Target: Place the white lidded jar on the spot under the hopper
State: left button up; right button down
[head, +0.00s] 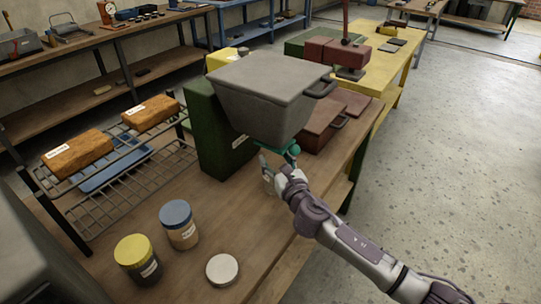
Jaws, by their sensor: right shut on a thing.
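My right gripper (281,174) reaches in from the lower right to just below the grey hopper (262,118). It is shut on a pale, labelled thing (267,178), which looks like the white lidded jar. The gripper and the hopper hide much of it, including its top. I cannot tell whether its base touches the bench. The spot under the hopper is hidden. A green fitting (291,150) shows at the hopper's bottom, close above my gripper. My left gripper is not in view.
A blue-lidded jar (180,226), a yellow-lidded jar (138,260) and a flat white disc (222,269) are on the wooden bench (215,208). A green stand (215,130) adjoins the hopper. A wire rack (125,183) with brown loaves is at left.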

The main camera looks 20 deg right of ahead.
aim_at(271, 154)
jog(key=shift+w, duration=0.4)
jog(key=w, duration=0.1)
jog(key=w+b, duration=0.2)
jog(key=shift+w+a+f, duration=0.15)
jog(key=shift+f, duration=0.15)
jog(key=shift+r, duration=0.1)
jog(key=shift+f, duration=0.2)
jog(key=shift+c, duration=1.2)
grip_release()
jog(key=shift+r, duration=0.15)
